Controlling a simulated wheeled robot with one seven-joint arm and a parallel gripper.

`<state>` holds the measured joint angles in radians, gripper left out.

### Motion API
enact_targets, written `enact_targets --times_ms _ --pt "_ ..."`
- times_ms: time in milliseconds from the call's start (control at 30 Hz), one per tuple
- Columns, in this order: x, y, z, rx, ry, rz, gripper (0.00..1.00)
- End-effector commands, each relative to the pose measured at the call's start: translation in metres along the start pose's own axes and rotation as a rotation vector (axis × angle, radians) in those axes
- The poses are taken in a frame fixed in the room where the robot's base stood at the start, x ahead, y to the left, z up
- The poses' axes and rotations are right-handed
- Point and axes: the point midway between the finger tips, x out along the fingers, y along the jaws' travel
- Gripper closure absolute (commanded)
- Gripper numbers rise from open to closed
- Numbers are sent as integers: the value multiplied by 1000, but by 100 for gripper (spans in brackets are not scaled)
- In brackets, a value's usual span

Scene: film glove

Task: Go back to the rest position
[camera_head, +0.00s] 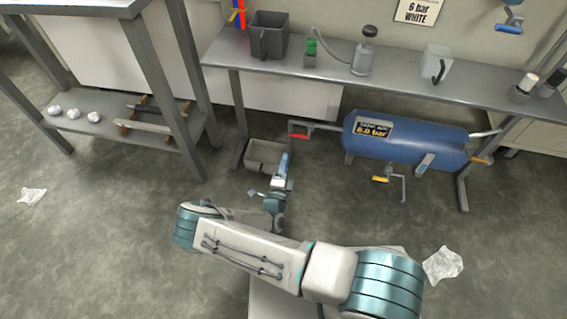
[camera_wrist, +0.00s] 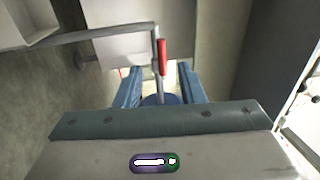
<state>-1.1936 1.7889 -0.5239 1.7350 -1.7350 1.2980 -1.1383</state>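My gripper (camera_head: 283,163) is low in front of the workbench in the head view, at the end of my arm. In the wrist view its two blue fingers (camera_wrist: 160,82) stand apart with a gap between them. A red valve handle (camera_wrist: 162,57) shows upright beyond and between the fingertips; I see no finger touching it. In the head view the red handle (camera_head: 299,136) sits on a grey pipe just above my gripper. My forearm stretches across the lower middle of the head view.
A blue air tank (camera_head: 405,138) lies under the bench (camera_head: 400,75) to the right. A grey bin (camera_head: 264,152) stands close beside my gripper at the left. A side table (camera_head: 166,84) is at left. Crumpled sheets (camera_head: 442,264) lie on the floor. The floor at lower left is mostly clear.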

Motion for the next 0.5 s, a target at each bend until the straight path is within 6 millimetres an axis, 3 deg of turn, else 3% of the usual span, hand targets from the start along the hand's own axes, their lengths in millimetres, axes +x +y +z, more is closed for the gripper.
enact_targets --times_ms 333,500 --pt "2 -7 0 15 14 -1 64" --pt "19 -53 -16 141 167 -10 64"
